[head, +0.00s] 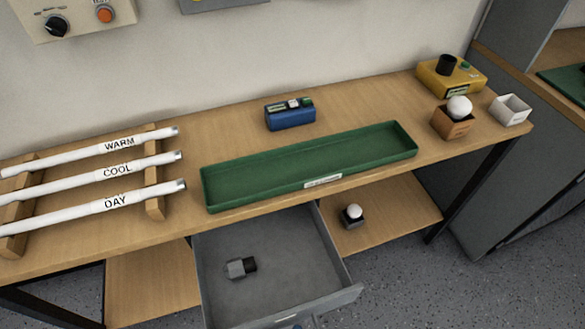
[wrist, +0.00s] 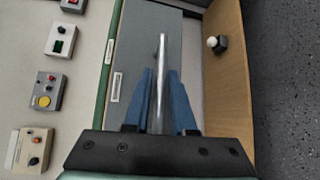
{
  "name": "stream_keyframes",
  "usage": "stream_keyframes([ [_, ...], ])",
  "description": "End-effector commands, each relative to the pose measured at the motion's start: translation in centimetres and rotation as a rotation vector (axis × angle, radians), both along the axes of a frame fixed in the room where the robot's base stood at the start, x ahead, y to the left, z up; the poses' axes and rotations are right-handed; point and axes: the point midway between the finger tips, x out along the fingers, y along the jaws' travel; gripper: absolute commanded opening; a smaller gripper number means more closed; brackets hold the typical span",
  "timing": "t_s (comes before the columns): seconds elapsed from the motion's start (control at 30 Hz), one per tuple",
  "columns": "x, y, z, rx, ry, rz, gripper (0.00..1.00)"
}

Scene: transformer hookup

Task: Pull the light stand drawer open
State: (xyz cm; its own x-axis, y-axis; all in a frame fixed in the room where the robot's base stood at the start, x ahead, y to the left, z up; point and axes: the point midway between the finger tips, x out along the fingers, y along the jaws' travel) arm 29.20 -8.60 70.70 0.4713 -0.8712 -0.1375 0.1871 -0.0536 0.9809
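The grey light stand drawer (head: 280,245) stands pulled out below the workbench top in the head view, its inside showing. A small grey and black block (head: 241,267) lies in it. In the wrist view the drawer's grey front (wrist: 145,45) faces me, with a white label (wrist: 117,87). A metallic bar handle (wrist: 161,60) runs along that front. My gripper (wrist: 160,85) has its blue fingers close on both sides of the handle, seemingly touching it. The head view shows only a trace of blue at its bottom edge, by the drawer front.
On the workbench are a green tray (head: 300,174), a rack with tubes marked WARM, COOL and DAY (head: 115,172), a blue box (head: 290,114), a yellow box (head: 450,76) and a bulb in a brown holder (head: 457,115). A bulb (head: 352,214) stands on the lower shelf.

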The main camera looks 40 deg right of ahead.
Motion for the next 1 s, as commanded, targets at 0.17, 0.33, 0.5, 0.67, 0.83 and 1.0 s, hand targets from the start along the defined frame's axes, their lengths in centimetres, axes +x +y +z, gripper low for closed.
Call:
stream_keyframes([
  [0.17,0.0,0.0,0.0,0.0,0.0,0.0,0.44],
  [0.33,0.0,0.0,0.0,0.0,0.0,0.0,0.44],
  [0.5,0.0,0.0,0.0,0.0,0.0,0.0,0.44],
  [0.67,0.0,0.0,0.0,0.0,0.0,0.0,0.44],
  [0.83,-0.5,1.1,0.1,0.001,0.0,0.002,0.44],
  [1.0,-2.1,4.1,0.6,0.003,0.0,0.004,0.44],
])
